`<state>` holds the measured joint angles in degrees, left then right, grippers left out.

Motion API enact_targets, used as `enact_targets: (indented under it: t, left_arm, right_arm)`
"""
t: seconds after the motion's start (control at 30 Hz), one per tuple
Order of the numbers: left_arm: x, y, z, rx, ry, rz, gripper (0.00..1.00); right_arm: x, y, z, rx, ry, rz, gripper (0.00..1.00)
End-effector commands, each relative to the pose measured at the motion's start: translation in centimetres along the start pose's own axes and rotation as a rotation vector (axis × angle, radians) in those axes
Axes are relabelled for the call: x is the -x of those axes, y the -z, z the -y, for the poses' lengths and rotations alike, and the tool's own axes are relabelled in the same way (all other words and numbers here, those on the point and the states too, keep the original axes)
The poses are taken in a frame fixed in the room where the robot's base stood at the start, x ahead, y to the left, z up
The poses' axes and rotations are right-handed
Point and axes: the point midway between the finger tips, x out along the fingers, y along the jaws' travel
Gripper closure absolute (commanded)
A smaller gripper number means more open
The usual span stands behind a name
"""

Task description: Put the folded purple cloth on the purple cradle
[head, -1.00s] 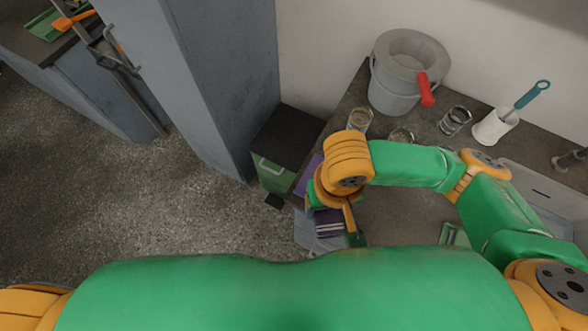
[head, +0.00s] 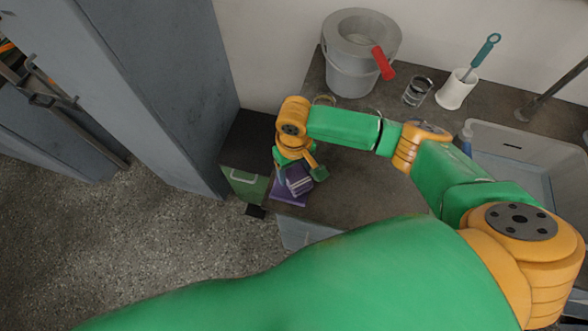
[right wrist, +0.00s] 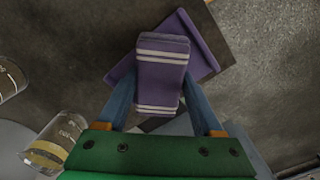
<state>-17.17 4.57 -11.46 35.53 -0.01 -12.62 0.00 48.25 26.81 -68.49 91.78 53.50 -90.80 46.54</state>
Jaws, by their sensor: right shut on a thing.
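The folded purple cloth (right wrist: 161,75) has white stripes and sits between the two fingers of my right gripper (right wrist: 158,108) in the right wrist view. In the head view the cloth (head: 299,181) shows at my right gripper (head: 298,177), which is shut on it. The purple cradle (right wrist: 202,45) lies behind and beneath the cloth in the right wrist view, turned at an angle to it. In the head view part of the cradle (head: 287,194) shows under the cloth, near the counter's left end. I cannot tell whether cloth and cradle touch. My left gripper is not in view.
A grey bucket (head: 352,75) with a red handle stands at the back. A glass beaker (head: 417,91) and a white brush holder (head: 456,90) stand to its right, then a sink (head: 510,150). A green bin (head: 245,184) stands left of the counter.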

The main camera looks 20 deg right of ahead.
Motion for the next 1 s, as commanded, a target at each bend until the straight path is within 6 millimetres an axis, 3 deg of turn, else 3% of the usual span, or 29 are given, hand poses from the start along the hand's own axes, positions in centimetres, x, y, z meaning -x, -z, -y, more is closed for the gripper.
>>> enact_targets:
  t: [0.3, 0.33, 0.43, 0.77, 0.87, 1.0]
  left_arm:
    - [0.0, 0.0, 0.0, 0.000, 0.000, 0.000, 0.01]
    - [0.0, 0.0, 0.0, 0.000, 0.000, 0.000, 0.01]
    - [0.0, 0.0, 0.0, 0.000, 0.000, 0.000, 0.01]
    - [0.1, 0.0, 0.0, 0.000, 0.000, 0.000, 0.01]
    - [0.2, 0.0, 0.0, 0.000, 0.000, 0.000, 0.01]
    - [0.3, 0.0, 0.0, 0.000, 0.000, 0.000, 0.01]
  right_arm:
    - [-0.3, 0.0, 0.1, 0.000, 0.001, 0.001, 0.84]
    - [-0.4, 0.0, 0.1, 0.000, 0.001, 0.000, 0.30]
    - [-0.3, 0.0, 0.1, 0.000, 0.001, 0.000, 0.03]
    - [0.1, 0.0, 0.0, 0.000, 0.000, -0.002, 0.02]
    - [1.9, 0.1, 0.1, 0.000, 0.002, -0.005, 0.02]
    - [6.0, 0.1, 0.1, 0.001, 0.002, -0.006, 0.02]
